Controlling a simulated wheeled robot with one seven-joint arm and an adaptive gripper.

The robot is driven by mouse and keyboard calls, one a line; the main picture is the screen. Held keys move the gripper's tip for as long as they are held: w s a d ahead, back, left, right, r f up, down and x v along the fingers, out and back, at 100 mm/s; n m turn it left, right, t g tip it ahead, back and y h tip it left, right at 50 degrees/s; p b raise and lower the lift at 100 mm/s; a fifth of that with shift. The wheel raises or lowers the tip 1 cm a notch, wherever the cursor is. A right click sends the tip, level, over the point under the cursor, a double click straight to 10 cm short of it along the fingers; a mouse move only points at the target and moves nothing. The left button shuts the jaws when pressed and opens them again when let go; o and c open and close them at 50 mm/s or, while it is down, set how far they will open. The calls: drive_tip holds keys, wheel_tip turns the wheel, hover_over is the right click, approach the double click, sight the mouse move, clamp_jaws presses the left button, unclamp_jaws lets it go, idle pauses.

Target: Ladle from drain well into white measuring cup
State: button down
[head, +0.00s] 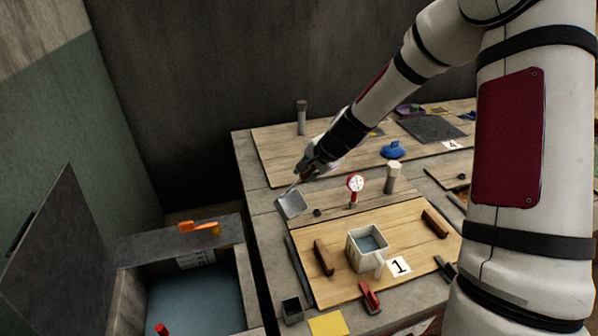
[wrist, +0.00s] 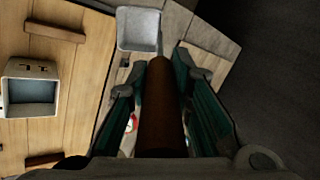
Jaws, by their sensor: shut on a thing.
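My gripper (head: 314,170) is shut on the brown handle of the ladle (head: 292,204), above the far left part of the workbench. In the wrist view the handle (wrist: 160,115) runs between the fingers, and the square grey bowl (wrist: 139,30) lies beyond them. I cannot tell whether the bowl holds liquid. The white measuring cup (head: 381,263) stands upright on the board marked 1, to the right of and nearer than the ladle; bluish-grey liquid shows inside. It also appears at the left of the wrist view (wrist: 31,68). The drain well (head: 244,280), with blue-grey water, is at lower left.
Brown wooden blocks (head: 324,257) (head: 436,223) flank the cup. A red-and-white dial gauge (head: 356,184) and a grey post (head: 393,178) stand behind it. A red clamp (head: 370,297) is in front. An orange object (head: 199,227) lies on the well's back ledge.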

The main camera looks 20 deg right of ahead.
drive_tip(key=s+d+r+n+g, duration=0.1)
drive_tip(key=s+d+n+g, duration=0.3)
drive_tip(key=d, duration=0.3)
drive_tip(key=s+d+n+g, duration=0.2)
drive_tip(key=s+d+n, duration=0.2)
drive_tip(key=d+n, duration=0.3)
drive_tip(key=w+a+r+h, duration=0.1)
drive_tip(key=a+r+h, duration=0.1)
drive_tip(key=a+r, duration=0.1)
drive_tip(key=shift+w+a+r+m+g, duration=0.25)
drive_tip(key=shift+w+r+m+g, duration=0.05)
drive_tip(key=shift+r, duration=0.6)
drive_tip(key=shift+a, duration=0.1)
